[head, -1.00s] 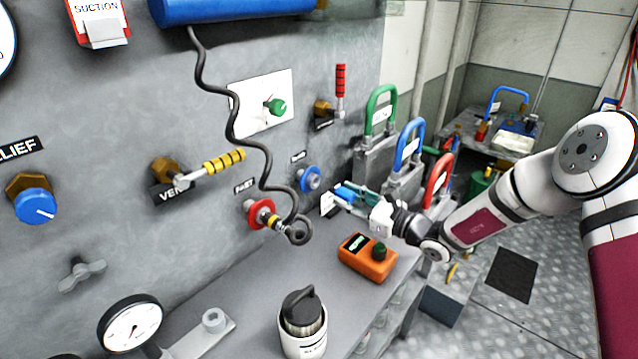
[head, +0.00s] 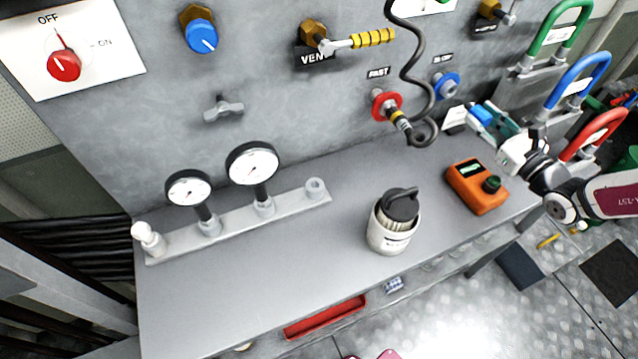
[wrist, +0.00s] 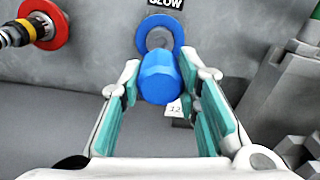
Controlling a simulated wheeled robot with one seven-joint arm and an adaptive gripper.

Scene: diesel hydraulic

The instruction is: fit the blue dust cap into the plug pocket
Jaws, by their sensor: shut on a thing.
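The blue dust cap (wrist: 158,78) is between the teal-padded fingers of my gripper (wrist: 160,100) in the wrist view. My gripper is shut on it and holds it clear of the bench. In the head view the cap (head: 481,115) and my gripper (head: 490,119) are at the right, in front of the panel. A blue-ringed port labelled SLOW (wrist: 160,36) is behind the cap, which covers its lower part; in the head view this port (head: 446,85) is up and left, apart from the cap. I cannot identify the plug pocket for sure; a round open socket (head: 315,187) sits on the gauge rail.
A red port labelled FAST (head: 386,104) holds a black coiled hose. An orange meter (head: 477,187) and a white canister with a dark lid (head: 395,220) stand on the bench (head: 300,260). Two gauges (head: 252,163) stand on the rail. Looped-handle blocks (head: 575,80) are at the right.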

